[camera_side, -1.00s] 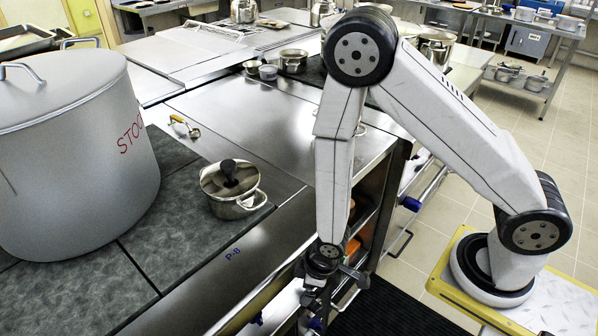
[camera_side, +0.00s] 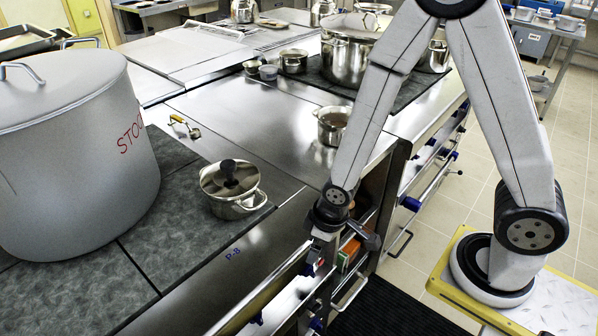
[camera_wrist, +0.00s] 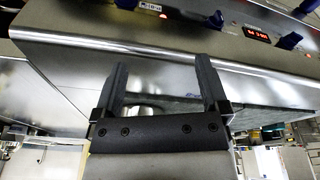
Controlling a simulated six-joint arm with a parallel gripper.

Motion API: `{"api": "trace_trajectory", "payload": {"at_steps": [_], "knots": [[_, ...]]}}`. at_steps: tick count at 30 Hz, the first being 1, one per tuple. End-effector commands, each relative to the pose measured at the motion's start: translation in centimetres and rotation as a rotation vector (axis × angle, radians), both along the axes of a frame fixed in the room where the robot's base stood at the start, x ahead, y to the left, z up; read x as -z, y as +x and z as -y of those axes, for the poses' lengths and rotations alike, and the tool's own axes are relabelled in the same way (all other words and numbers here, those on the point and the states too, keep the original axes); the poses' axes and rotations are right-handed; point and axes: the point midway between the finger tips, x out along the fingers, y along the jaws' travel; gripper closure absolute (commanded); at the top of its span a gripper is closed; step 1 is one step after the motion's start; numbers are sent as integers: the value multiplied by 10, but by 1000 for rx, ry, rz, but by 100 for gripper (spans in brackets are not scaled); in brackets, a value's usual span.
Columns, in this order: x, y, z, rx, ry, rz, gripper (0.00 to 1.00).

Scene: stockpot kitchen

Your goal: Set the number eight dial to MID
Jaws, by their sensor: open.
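A P-8 marking (camera_side: 232,253) is on the stove top near its front edge. Blue dials show on the front panels, one (camera_side: 258,319) low below that edge and another (camera_side: 412,204) farther right. Which dial is number eight, and its setting, I cannot read. My gripper (camera_side: 316,262) is by the stove's front, pointing down, apart from any dial that I can see. In the wrist view my gripper (camera_wrist: 163,72) is open and empty, its two dark fingers spread in front of the steel edge. Blue dials (camera_wrist: 215,18) show there along the panel at the top.
A lidded pot (camera_side: 231,190) and a large stockpot (camera_side: 75,150) stand on the stove top. A rail (camera_side: 265,300) runs along the front. A red-lit display (camera_wrist: 257,30) is on the panel. A smaller pot (camera_side: 332,126) stands behind my arm.

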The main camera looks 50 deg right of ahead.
Motion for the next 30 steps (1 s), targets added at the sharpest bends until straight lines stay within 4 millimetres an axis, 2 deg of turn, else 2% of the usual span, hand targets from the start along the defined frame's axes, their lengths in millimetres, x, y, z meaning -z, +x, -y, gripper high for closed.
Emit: {"api": "trace_trajectory", "payload": {"at_steps": [18,30], "knots": [[-53,-1,33,162,11,10,6],[-65,-3,41,203,14,9,6]]}}
